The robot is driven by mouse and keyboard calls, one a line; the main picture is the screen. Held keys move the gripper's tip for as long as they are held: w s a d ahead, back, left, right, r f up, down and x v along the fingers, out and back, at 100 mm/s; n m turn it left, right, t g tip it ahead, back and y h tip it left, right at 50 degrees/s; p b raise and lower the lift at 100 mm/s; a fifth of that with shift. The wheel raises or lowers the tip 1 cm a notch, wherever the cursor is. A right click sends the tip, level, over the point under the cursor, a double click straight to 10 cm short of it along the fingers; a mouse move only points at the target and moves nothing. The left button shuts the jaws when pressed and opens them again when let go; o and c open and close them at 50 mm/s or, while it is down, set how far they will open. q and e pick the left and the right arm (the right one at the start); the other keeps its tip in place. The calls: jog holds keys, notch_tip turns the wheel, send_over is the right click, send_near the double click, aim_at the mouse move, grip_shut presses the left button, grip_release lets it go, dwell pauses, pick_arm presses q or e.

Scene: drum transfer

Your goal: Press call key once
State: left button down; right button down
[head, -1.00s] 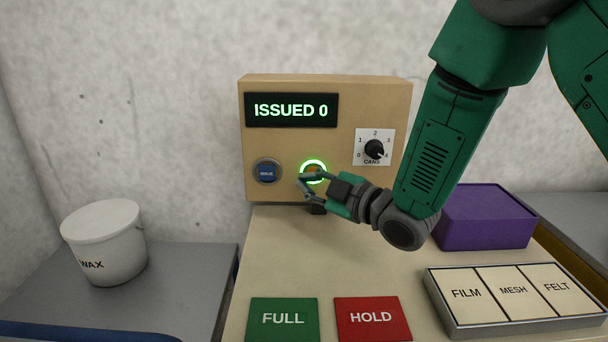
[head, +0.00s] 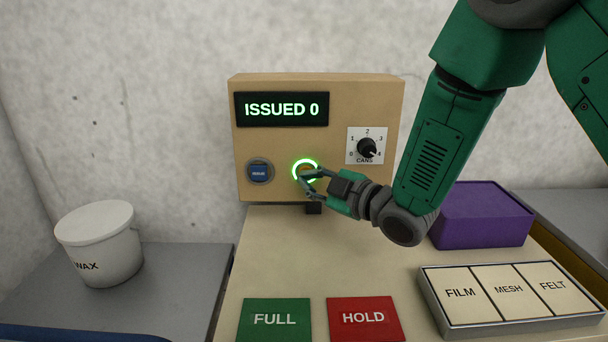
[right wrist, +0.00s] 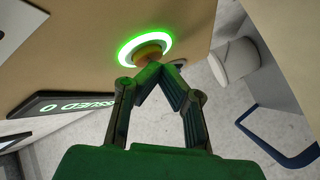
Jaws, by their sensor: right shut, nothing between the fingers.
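The call key is a round key with a glowing green ring (head: 301,162) on the front of the tan panel box (head: 215,0). In the right wrist view its ring (right wrist: 127,46) is lit around an orange-yellow centre. My right gripper (head: 306,178) is shut and empty, with its fingertips at the key. In the right wrist view the fingertips (right wrist: 156,67) meet just at the key's centre; I cannot tell whether they touch it. The display (head: 282,109) reads ISSUED 0. My left gripper is not in view.
A blue key (head: 259,172) is left of the ring, and a CANS dial (head: 367,148) is at upper right. FULL (head: 275,320) and HOLD (head: 364,318) plates lie in front. A purple box (head: 482,218), a labelled tray (head: 446,331) and a WAX bucket (head: 104,252) stand around.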

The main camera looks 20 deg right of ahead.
jog(key=shift+a, duration=0.2)
jog(key=shift+a+r, duration=0.1)
jog(key=shift+a, duration=0.3)
jog(key=shift+w+d, duration=0.1)
jog(key=shift+w, duration=0.05)
jog(key=shift+r, duration=0.1)
dwell(0.8)
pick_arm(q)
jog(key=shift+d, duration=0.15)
pick_arm(e)
jog(key=shift+s+d, duration=0.1)
jog(key=shift+s, duration=0.1)
